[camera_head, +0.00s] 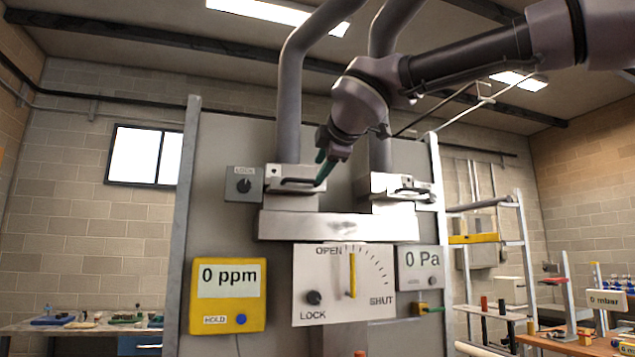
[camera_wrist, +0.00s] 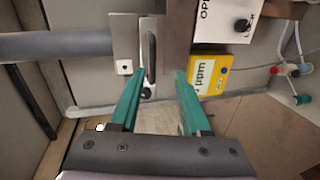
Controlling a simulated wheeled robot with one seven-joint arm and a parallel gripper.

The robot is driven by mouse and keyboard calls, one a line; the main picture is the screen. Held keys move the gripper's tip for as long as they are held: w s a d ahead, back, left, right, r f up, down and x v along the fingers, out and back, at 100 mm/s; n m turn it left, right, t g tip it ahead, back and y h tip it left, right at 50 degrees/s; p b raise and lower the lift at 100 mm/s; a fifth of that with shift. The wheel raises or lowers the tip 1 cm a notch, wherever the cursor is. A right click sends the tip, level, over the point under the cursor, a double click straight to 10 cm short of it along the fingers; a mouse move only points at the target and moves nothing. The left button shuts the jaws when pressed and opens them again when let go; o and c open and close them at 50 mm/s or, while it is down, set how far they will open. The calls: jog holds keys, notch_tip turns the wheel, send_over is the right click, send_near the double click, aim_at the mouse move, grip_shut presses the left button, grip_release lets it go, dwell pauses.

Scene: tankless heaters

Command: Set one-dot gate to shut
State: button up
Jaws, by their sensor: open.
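The one-dot gate (camera_head: 287,172) is a pale metal block on the left vertical pipe, with one small dark dot on its face and a black bar handle (camera_head: 297,183). In the wrist view the gate's plate (camera_wrist: 124,52) shows the same dot, and the handle (camera_wrist: 151,55) stands beside it. My gripper (camera_head: 321,172) has green fingers and is open at the right end of the handle. In the wrist view my gripper (camera_wrist: 158,78) has the near end of the handle between or just beyond its fingertips. Contact cannot be told.
A similar gate (camera_head: 400,187) with a black handle sits on the right pipe. Below are a crossbar (camera_head: 330,226), a dial panel (camera_head: 342,285) marked OPEN, SHUT and LOCK, a yellow meter (camera_head: 228,297) reading 0 ppm, and a gauge (camera_head: 421,268) reading 0 Pa. A knob box (camera_head: 243,185) is at left.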

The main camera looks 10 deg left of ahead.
aim_at(302, 180)
jog(key=shift+n, duration=0.4)
jog(key=x, duration=0.3)
jog(key=a+r+x, duration=0.1)
jog(key=x, duration=0.6)
jog(key=shift+s+a+r, duration=0.1)
jog(key=shift+a, duration=0.4)
grip_shut()
dwell(0.5)
